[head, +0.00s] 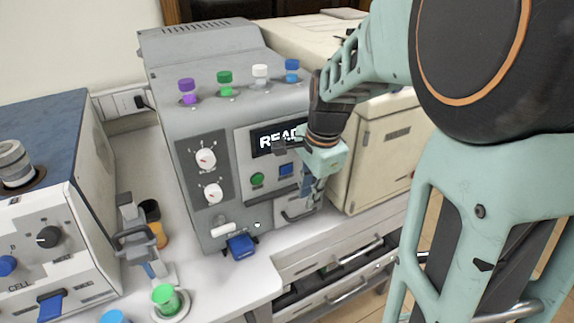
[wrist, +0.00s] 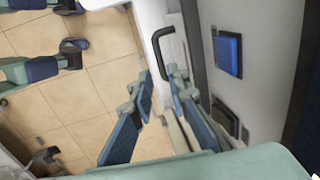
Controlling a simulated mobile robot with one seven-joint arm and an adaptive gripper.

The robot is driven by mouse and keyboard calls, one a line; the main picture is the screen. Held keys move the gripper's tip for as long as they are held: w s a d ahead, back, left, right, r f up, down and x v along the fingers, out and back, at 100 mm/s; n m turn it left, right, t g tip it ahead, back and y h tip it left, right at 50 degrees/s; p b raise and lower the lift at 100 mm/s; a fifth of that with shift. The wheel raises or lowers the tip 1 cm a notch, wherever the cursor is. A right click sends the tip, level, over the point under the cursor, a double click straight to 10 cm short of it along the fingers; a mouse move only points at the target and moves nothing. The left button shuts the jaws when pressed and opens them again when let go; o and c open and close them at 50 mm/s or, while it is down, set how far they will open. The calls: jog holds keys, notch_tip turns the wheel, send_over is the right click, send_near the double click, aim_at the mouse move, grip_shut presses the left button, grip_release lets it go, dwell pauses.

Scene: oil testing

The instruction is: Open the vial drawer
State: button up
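The grey machine (head: 215,125) has a small drawer low on the right of its front, with a metal bar handle (head: 298,213). This looks like the vial drawer, and it appears shut. My gripper (head: 312,188) is in front of the machine, just above that handle and partly covering the drawer. In the wrist view my gripper (wrist: 161,80) is open, with nothing visible between its fingers. A dark curved handle (wrist: 163,50) is just beyond the fingertips, close to the right finger. Contact between them cannot be told.
Capped vials (head: 225,82) stand on the machine's top. A blue-and-white instrument (head: 50,215) is at the left, near a green-capped vial (head: 166,298) in a holder. Counter drawers (head: 345,255) are below the worktop. A beige box (head: 380,150) stands at the right.

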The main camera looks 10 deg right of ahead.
aim_at(304, 214)
jog(key=f, duration=0.4)
jog(key=w+f, duration=0.1)
jog(key=f, duration=0.1)
jog(key=shift+a+f, duration=0.15)
jog(key=shift+w, duration=0.1)
grip_shut()
